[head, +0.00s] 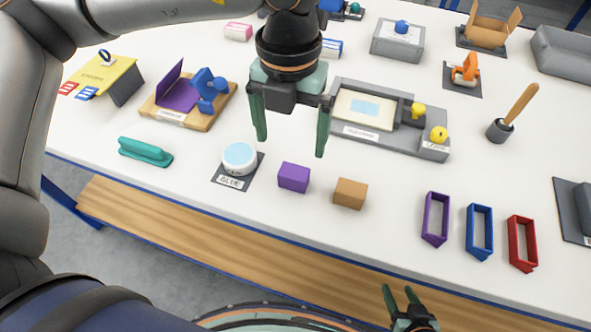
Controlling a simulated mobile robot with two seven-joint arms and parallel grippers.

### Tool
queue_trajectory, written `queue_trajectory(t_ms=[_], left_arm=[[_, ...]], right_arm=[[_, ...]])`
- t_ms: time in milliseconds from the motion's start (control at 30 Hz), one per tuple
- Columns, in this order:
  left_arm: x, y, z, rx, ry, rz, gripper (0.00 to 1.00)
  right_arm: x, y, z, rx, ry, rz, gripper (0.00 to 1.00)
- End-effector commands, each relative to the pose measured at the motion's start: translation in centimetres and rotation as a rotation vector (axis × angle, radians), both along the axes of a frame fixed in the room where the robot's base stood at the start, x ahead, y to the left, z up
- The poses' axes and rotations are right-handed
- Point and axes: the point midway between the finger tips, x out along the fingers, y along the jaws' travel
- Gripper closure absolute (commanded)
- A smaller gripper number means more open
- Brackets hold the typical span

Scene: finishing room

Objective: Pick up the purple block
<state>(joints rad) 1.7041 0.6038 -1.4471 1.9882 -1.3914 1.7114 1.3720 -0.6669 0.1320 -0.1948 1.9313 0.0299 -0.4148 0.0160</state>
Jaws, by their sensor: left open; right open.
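The purple block (293,178) sits on the white table near its front edge, between the round glue pot (240,158) and a brown block (350,193). My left gripper (291,148) is open and empty, its fingers pointing down above the table, with the purple block below and between the fingertips in the picture. The fingers look apart from the block. My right gripper (398,292) is open and empty, low in the picture in front of the table edge.
Purple (436,219), blue (480,231) and red (522,243) rectangular frames stand to the right. A teal handled tool (146,152) lies left. A grey fixture (400,136) with yellow knobs is behind. The table is clear between the brown block and the purple frame.

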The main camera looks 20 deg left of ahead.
Motion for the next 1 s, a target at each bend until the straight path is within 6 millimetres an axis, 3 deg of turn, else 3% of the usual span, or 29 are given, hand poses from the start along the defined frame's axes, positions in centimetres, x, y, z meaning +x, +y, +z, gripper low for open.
queue_trajectory(t_ms=[200,433,700,1000], left_arm=[[-0.1,-0.1,-3.7,-0.002,0.004,-0.002,0.03],[-0.1,-0.2,-5.4,-0.003,0.004,-0.003,0.03],[-0.2,-0.4,-9.2,-0.003,0.004,-0.002,0.03],[-0.2,-0.4,-9.8,-0.005,0.002,-0.003,0.03]], right_arm=[[-0.4,0.0,-0.1,-0.001,0.008,0.000,0.47],[-0.6,-0.1,-0.2,-0.003,0.014,-0.001,0.47],[-0.5,-0.5,0.4,-0.007,0.002,-0.008,0.47],[-0.6,-0.6,0.2,-0.008,0.005,-0.008,0.47]])
